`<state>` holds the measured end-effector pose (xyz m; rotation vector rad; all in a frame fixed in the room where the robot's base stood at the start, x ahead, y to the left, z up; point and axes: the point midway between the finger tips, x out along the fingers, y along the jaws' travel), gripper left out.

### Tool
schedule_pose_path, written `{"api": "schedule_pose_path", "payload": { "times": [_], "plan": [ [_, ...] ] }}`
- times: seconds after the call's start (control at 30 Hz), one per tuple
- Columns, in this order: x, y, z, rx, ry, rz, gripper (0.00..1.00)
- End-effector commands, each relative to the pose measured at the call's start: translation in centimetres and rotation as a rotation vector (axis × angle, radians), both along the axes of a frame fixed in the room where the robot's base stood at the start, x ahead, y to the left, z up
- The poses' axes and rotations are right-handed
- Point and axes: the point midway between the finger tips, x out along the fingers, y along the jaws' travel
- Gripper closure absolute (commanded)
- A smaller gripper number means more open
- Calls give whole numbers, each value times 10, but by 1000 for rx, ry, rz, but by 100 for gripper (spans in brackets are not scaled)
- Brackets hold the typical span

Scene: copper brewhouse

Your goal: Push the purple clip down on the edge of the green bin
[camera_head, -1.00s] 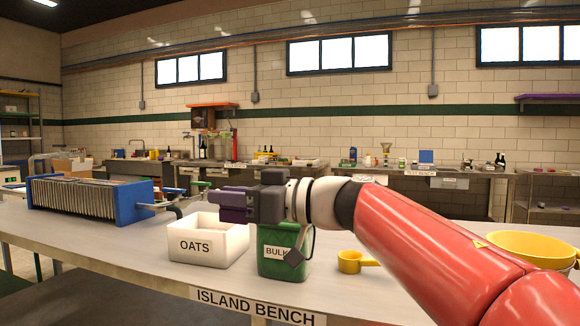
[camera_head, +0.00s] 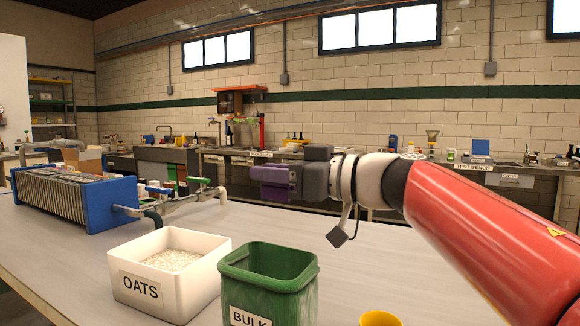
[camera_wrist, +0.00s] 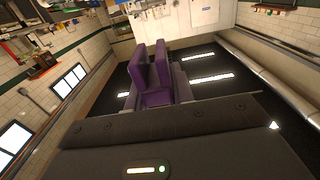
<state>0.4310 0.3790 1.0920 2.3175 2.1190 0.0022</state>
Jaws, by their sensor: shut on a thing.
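The purple clip (camera_head: 266,174) is held in my gripper (camera_head: 284,181), with the jaws shut on it. In the wrist view the clip (camera_wrist: 139,74) shows two upright prongs joined at a base, between the dark jaws (camera_wrist: 156,98). The green bin (camera_head: 268,285), labelled BULK, stands on the bench at the bottom centre of the head view. It is open-topped and looks empty as far as I see inside. My gripper and the clip are apart from the bin, above and beyond its rim in the picture. The bin is not seen in the wrist view.
A white OATS box (camera_head: 190,290) with grain stands just left of the green bin. A blue-ended plate unit (camera_head: 108,205) with pipes is at the left. A yellow cup (camera_head: 380,319) is at the bottom edge.

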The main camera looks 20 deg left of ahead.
Motion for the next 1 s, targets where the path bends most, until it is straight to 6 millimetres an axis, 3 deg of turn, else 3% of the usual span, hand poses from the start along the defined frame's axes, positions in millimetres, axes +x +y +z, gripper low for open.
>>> {"api": "schedule_pose_path", "payload": {
  "times": [0.37, 0.57, 1.0],
  "plan": [
    [0, 0, 0, 0, -1, 0, 98],
    [0, -10, 2, 0, -2, -1, 98],
    [-1, -9, -53, -2, -1, 1, 98]
  ]
}}
